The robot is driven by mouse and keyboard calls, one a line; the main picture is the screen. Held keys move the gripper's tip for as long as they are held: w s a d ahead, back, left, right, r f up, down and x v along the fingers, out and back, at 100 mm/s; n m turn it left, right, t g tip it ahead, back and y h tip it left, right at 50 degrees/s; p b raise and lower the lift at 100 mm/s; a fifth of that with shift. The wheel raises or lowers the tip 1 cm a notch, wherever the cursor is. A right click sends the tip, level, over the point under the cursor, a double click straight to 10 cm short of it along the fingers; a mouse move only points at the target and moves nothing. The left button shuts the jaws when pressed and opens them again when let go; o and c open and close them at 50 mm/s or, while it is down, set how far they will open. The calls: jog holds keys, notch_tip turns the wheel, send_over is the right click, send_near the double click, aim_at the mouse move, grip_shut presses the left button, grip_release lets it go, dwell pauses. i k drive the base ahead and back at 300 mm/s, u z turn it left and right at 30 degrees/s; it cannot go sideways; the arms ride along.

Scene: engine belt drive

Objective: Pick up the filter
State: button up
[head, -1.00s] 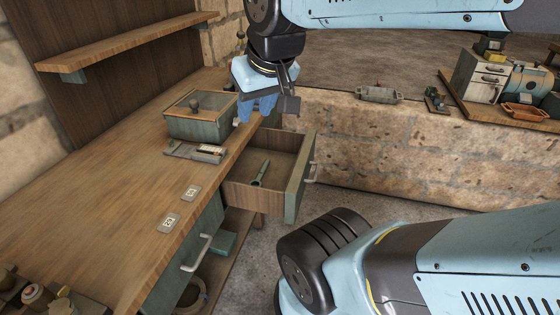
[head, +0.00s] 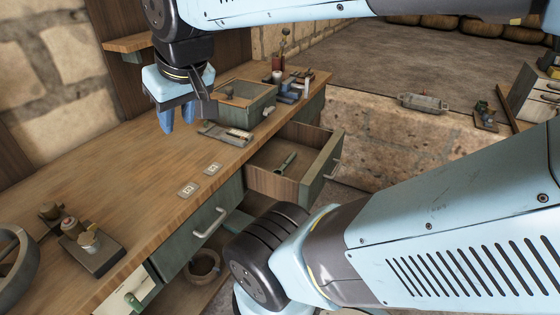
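I cannot tell for certain which thing is the filter. A small green cylinder (head: 287,162) lies in the open drawer (head: 262,180) of the workbench.
The glass-lidded box (head: 247,100) and a flat tray (head: 225,134) stand on the bench. Two number cards (head: 188,189) lie in front. Red and blue tools (head: 289,88) stand at the far end. A round bowl-like part (head: 15,265) is at near left. The middle bench top is clear.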

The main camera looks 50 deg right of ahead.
aim_at(278, 75)
jog(key=u, duration=0.1)
jog(key=k, duration=1.3)
jog(key=z, duration=1.25)
jog(key=i, duration=1)
jog(key=u, duration=0.1)
